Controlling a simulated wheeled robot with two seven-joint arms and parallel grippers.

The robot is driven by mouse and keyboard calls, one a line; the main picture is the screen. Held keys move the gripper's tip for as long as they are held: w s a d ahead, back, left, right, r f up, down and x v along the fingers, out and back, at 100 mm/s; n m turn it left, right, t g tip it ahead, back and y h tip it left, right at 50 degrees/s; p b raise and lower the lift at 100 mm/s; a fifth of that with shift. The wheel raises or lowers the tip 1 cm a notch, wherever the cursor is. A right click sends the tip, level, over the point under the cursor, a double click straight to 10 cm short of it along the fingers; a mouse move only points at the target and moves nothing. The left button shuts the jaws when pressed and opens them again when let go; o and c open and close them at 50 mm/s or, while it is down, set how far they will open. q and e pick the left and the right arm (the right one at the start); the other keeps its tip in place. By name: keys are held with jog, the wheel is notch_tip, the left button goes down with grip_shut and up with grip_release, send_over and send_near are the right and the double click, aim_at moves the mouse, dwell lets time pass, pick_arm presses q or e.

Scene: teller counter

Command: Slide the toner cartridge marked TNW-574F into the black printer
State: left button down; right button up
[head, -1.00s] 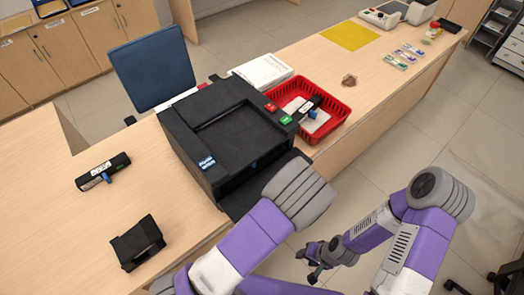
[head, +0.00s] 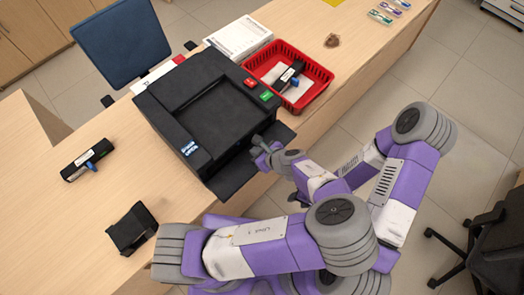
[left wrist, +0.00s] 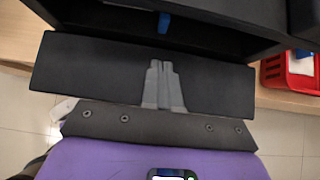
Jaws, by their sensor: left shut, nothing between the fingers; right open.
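The black printer (head: 205,115) stands on the counter with its front flap (head: 232,178) folded down. In the left wrist view, a blue tab (left wrist: 164,22) shows inside the dark front opening; whatever body it belongs to is hidden. A black cartridge with a white label and blue tab (head: 88,160) lies on the counter left of the printer. Another such cartridge (head: 290,76) lies in the red basket. No marking is legible. My left gripper (head: 259,145) is shut and empty, just above the flap (left wrist: 90,70), before the opening. My right gripper (head: 296,198) is open, partly hidden behind my arm.
The red basket (head: 318,72) stands right of the printer, with white paper in it. A black holder (head: 132,229) stands at the front left. A paper stack (head: 238,38) is behind the printer. A small brown lump (head: 332,40) lies beyond the basket. The left counter is mostly clear.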

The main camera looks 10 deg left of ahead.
aim_at(245, 149)
pick_arm(q)
jog(key=x, duration=0.4)
jog(key=shift+w+a, duration=0.7)
jog(key=shift+a, duration=0.3)
jog(key=shift+w+a, duration=0.5)
jog(key=shift+a, duration=0.05)
pick_arm(e)
jog(key=shift+f, duration=0.2)
pick_arm(q)
jog(key=shift+w, duration=0.1)
pick_arm(e)
jog(key=shift+a, duration=0.1)
